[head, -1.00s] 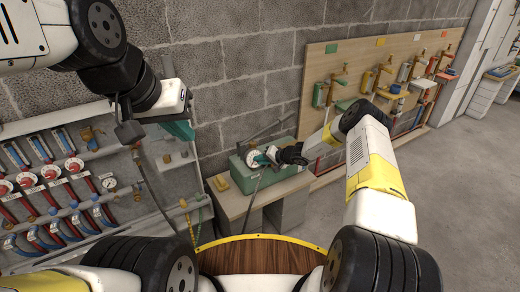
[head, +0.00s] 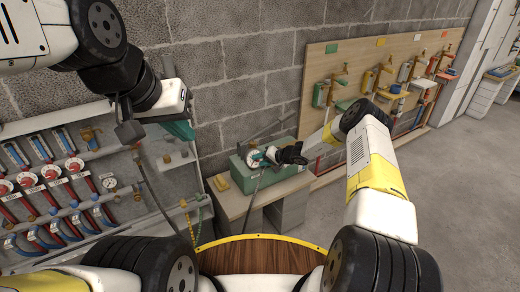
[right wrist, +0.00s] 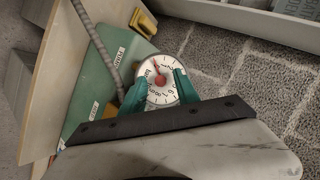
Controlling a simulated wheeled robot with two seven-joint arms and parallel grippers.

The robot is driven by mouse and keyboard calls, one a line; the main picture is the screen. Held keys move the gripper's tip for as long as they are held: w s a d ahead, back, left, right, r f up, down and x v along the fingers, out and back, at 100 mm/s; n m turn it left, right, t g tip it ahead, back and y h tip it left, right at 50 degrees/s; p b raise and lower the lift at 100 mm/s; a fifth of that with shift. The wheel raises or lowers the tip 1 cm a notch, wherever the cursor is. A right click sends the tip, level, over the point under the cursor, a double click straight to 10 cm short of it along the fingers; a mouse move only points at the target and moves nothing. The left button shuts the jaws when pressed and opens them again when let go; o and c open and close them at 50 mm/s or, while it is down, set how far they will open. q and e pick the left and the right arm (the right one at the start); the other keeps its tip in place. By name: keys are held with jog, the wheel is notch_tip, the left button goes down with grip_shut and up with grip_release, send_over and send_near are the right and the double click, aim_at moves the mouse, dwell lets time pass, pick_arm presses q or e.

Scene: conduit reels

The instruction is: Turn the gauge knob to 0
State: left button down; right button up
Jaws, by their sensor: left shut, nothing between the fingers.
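The gauge (head: 254,157) has a round white face on a green box (head: 243,175) on the bench. In the right wrist view the dial (right wrist: 160,92) shows dark marks and a red knob (right wrist: 160,80) with a pointer toward the upper left. The teal fingers of my right gripper (right wrist: 161,88) lie on both sides of the dial and overlap its edges. I cannot tell if they press on it. It also shows in the head view (head: 264,155). My left gripper (head: 180,131) is shut and empty, in front of the wall by the pipe rack.
A rack of pipes with red-handled valves (head: 52,172) and a small gauge (head: 109,183) stands at the left. A yellow block (head: 221,183) and a grey lever rise near the green box. The right floor is clear.

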jog(key=v, duration=0.7)
jog(key=shift+s+d+r, duration=0.2)
jog(key=s+a+r+n+g+h, duration=0.15)
jog(key=s+r, duration=0.35)
jog(key=r, duration=0.5)
jog(key=s+r+n, duration=0.2)
jog(key=s+r, duration=0.3)
jog(key=r, duration=0.6)
jog(key=s+r+n+g, duration=0.15)
jog(key=s+r, duration=0.35)
jog(key=r, duration=0.5)
jog(key=s+d+r+h, duration=0.1)
jog(key=s+d+r, duration=0.2)
jog(key=s, duration=0.6)
jog(key=s+d+r+m+t+h, duration=0.1)
jog(key=s+d+r+h, duration=0.1)
jog(key=s, duration=0.7)
jog(key=s+d+r+m+t+h, duration=0.1)
jog(key=s+d+r, duration=0.3)
jog(key=s, duration=0.5)
jog(key=shift+s+d+r+h, duration=0.2)
jog(key=shift+d+r+h, duration=0.1)
jog(key=shift+r+h, duration=0.3)
